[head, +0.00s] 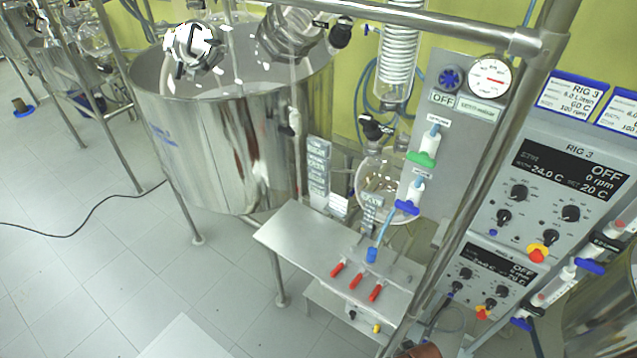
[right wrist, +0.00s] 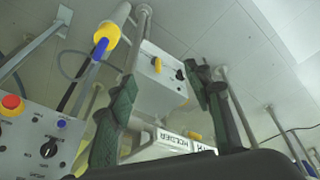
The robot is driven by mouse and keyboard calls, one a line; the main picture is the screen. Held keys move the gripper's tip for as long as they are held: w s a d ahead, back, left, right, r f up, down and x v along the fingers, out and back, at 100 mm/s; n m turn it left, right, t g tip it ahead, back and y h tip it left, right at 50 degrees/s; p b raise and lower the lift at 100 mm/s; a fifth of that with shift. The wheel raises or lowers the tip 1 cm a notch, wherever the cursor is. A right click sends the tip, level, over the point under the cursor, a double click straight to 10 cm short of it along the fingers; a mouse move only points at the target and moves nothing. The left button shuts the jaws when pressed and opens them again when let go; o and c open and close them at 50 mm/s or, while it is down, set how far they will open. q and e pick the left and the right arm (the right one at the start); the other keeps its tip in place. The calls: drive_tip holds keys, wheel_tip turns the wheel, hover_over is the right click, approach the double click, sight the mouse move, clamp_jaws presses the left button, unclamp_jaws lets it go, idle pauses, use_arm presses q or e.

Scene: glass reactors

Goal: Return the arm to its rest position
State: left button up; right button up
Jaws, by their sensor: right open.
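My right gripper (right wrist: 162,82) shows in the right wrist view as two dark green fingers spread wide apart. It is open, and nothing is held between the fingers. Behind the gap stand a pale grey box (right wrist: 160,85) with a black knob and a yellow part, and a white label reading HOLDER (right wrist: 172,142). Neither finger clearly touches anything. The head view shows neither of my grippers and no clear part of either arm. My left gripper is in neither view.
The head view shows a steel vessel (head: 215,125), a steel bench (head: 305,245) with red-handled valves (head: 357,281), RIG 3 control boxes (head: 565,190) and a slanted frame post (head: 480,190). Tiled floor (head: 90,260) lies open at left. A yellow-and-blue fitting (right wrist: 106,40) is near the left finger.

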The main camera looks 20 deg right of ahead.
drive_tip(key=s+a+f+g+b, duration=0.1)
drive_tip(key=s+f, duration=0.2)
drive_tip(key=f, duration=1.1)
drive_tip(key=s+f+b, duration=0.2)
drive_tip(key=s+f, duration=0.2)
drive_tip(key=f, duration=1)
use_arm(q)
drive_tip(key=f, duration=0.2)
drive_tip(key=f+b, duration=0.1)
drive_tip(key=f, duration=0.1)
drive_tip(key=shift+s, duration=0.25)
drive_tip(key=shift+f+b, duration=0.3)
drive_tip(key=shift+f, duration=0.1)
use_arm(e)
drive_tip(key=s+f+n+g, duration=0.1)
drive_tip(key=s+f, duration=1.3)
drive_tip(key=s, duration=0.2)
drive_tip(key=shift+y, duration=0.3)
